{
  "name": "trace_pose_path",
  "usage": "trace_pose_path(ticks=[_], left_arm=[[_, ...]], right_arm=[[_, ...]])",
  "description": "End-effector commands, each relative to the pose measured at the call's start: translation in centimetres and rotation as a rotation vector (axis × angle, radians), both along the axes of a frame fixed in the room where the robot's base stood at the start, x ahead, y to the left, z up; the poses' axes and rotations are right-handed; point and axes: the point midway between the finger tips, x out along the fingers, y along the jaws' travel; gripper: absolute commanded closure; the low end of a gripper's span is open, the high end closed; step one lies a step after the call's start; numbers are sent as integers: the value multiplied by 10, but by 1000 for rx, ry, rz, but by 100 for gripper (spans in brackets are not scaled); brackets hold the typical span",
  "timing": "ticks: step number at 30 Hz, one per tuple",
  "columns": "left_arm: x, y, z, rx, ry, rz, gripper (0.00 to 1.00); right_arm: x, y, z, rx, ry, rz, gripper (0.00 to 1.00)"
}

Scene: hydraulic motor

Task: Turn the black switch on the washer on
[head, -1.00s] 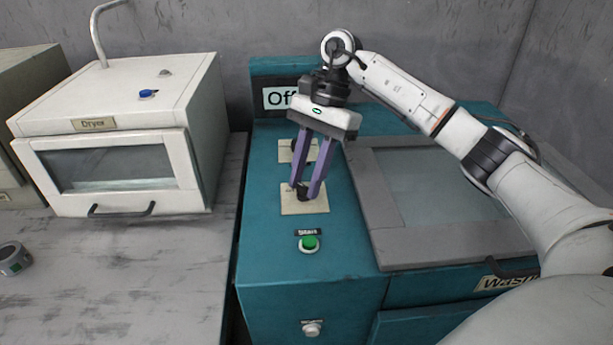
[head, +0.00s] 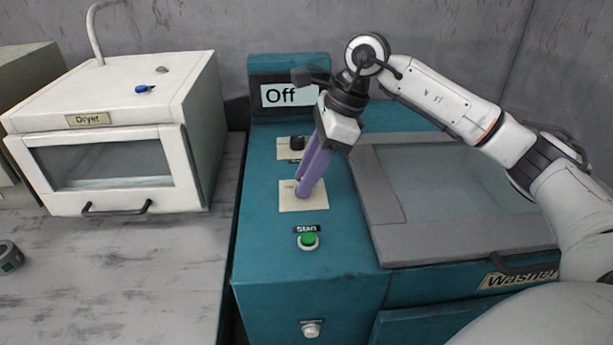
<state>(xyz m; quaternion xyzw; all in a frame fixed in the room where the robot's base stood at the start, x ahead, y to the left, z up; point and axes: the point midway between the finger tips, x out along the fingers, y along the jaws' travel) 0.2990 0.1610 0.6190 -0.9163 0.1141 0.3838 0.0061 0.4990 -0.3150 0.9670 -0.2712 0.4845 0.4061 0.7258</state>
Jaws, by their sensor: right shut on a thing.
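The teal washer (head: 262,235) stands in the middle, with a display sign (head: 289,95) reading "Off" at its back. My right gripper (head: 301,192) points down at the lower cream plate (head: 308,204) on the washer's top panel. Another black knob (head: 297,143) sits on the upper cream plate behind the fingers. My left gripper is out of view.
A green Start button (head: 308,240) lies just in front of the lower plate. The washer's grey-framed lid (head: 390,190) is to the right. A white dryer (head: 110,130) stands on the worktop (head: 110,270) at the left, which is mostly clear.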

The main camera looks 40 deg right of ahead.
Motion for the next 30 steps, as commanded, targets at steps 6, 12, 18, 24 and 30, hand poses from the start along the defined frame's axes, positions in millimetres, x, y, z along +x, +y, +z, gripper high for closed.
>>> trace_pose_path(ticks=[6, 12, 18, 24, 30], left_arm=[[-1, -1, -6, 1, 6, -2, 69], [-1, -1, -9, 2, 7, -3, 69], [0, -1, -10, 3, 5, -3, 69], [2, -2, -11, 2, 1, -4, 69], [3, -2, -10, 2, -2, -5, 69]], right_arm=[[-2, 1, -1, -1, -2, -202, 94], [-2, 3, 0, -1, -3, -390, 94], [-3, 4, 0, 0, -2, -555, 94], [-3, 5, 0, 1, -1, -681, 94], [-3, 5, 0, 1, -1, -761, 94]])
